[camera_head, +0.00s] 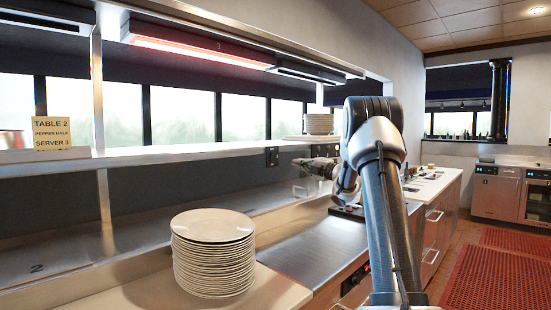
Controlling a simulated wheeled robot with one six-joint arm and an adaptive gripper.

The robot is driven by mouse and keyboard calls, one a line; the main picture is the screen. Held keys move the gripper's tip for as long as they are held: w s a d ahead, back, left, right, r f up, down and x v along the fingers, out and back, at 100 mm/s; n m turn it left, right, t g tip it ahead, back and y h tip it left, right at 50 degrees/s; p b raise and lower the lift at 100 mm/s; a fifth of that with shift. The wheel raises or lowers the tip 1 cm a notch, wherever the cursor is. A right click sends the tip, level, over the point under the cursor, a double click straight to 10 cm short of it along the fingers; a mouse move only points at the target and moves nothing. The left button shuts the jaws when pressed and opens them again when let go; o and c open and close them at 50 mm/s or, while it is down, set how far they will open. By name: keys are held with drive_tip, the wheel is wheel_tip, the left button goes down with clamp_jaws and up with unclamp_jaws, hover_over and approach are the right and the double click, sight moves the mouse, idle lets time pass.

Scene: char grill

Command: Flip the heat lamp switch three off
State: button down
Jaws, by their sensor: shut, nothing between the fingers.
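A long heat lamp (195,47) marked 3 hangs at the top middle and glows red. A dark switch box (272,156) is on the front edge of the steel pass shelf (190,157). A second dark box (322,150) is further right on that edge, partly behind my arm. The position of each switch lever is too small to tell. My gripper (296,163) points left, shut and empty, just right of the first box in the picture. I cannot tell whether it touches anything.
A tall stack of plates (213,250) stands on the counter in front. More plates (319,124) sit on the shelf behind. An unlit lamp (306,74) hangs to the right. A TABLE 2 ticket (51,133) stands at left. The steel counter (310,250) right of the plates is clear.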

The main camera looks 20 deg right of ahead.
sight(270, 154)
drive_tip(key=x, duration=1.4)
drive_tip(key=shift+w+a+r, duration=0.1)
drive_tip(key=shift+w+r, duration=0.1)
drive_tip(key=shift+w, duration=0.05)
